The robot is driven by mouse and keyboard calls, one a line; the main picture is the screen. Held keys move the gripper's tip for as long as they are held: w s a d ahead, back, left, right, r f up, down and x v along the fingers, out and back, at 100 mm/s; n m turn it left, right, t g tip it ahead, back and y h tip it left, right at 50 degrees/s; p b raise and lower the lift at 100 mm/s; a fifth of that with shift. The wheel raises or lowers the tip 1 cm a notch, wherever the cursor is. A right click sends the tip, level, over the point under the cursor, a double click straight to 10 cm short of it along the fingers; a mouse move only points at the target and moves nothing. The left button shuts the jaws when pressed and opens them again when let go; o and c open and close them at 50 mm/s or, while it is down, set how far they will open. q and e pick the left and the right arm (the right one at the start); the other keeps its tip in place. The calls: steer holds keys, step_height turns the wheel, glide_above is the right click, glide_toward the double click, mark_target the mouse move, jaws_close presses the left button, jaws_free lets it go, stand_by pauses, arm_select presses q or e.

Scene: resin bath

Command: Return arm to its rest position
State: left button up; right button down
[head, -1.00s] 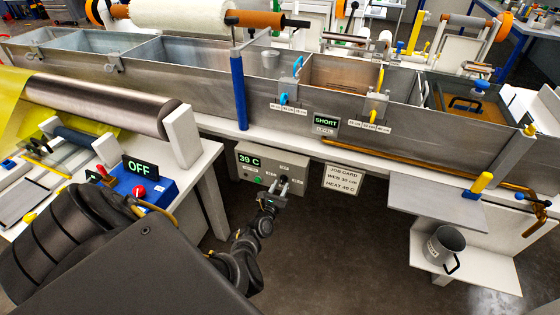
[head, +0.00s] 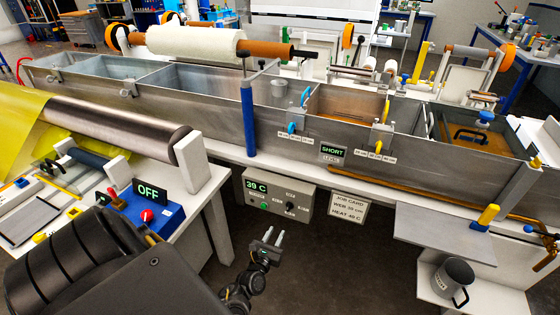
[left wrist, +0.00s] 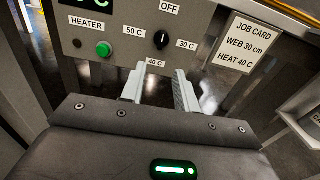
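My left gripper (head: 268,241) hangs in front of and below the heater control box (head: 279,196) in the head view. In the left wrist view its two fingers (left wrist: 160,88) are apart with nothing between them. The box carries a 39 C display (head: 256,187), a lit green button (left wrist: 104,48) and a black knob (left wrist: 162,39). The knob sits among labels OFF, 30 C, 40 C and 50 C. The fingertips show below the knob and appear clear of it. My right gripper is not in view.
The long metal bath (head: 330,130) runs behind the box. A job card (head: 348,208) hangs right of it. A grey shelf (head: 440,226) and a mug (head: 453,278) stand at right. A table with a blue OFF switch box (head: 150,208) is at left. Open floor lies below.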

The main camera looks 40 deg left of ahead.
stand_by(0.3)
arm_select(q)
steer(key=d+f+m+g+h, duration=0.25)
steer(key=f+m, duration=0.25)
steer(key=m, duration=0.3)
steer(key=s+d+f+m+g+h, duration=0.1)
steer(key=d+f+m, duration=0.35)
steer(key=m, duration=0.25)
steer(key=d+f+m+g+h, duration=0.1)
steer(key=d+f+m+g, duration=0.1)
steer(key=f+m, duration=0.45)
steer(key=s+d+f+m+g+h, duration=0.2)
steer(key=s+d+f+m+g, duration=0.25)
steer(key=s+f+m, duration=0.4)
steer(key=s+f+m+g, duration=0.2)
steer(key=s+m, duration=0.2)
steer(key=s, duration=0.7)
steer(key=s+f+m+g, duration=0.2)
steer(key=s+m, duration=0.2)
steer(key=s, duration=0.6)
steer(key=s+d+f+m+g, duration=0.1)
steer(key=s+f+m+g, duration=0.1)
steer(key=s, duration=0.9)
steer(key=shift+s+f+m+y, duration=0.35)
steer(key=shift+f+m, duration=0.15)
steer(key=shift+m, duration=0.7)
